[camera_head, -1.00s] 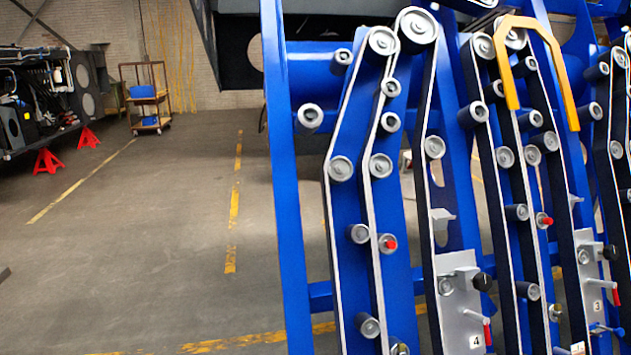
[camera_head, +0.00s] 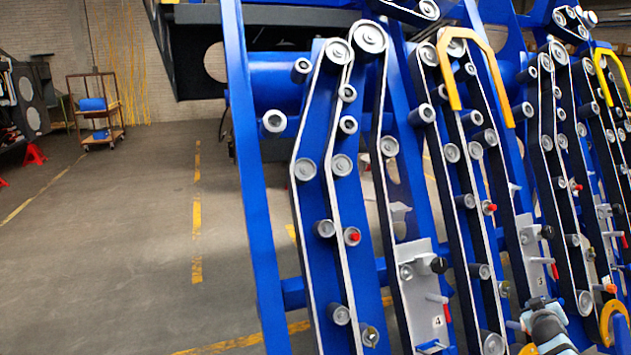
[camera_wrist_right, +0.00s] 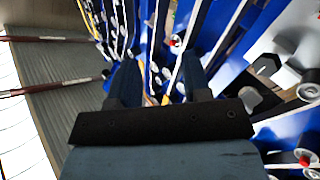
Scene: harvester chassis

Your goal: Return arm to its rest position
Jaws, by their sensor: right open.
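My right gripper (camera_wrist_right: 160,72) is open in the right wrist view. Its two dark fingers stand apart with nothing held between them. Blue chassis parts and belts show beyond and between the fingers. In the head view, a grey and dark part that looks like my right arm (camera_head: 548,328) shows at the lower right, in front of the belt rows. I cannot tell its gap to the chassis. The harvester chassis (camera_head: 262,215) has a blue frame with slanted rows of belts and grey rollers. My left gripper is in neither view.
A grey plate marked 4 (camera_head: 420,290) carries a black knob and a red-tipped lever. A yellow curved bar (camera_head: 486,52) arches over the belts. A wheeled cart (camera_head: 96,112) stands at the back left. The floor left of the chassis is open.

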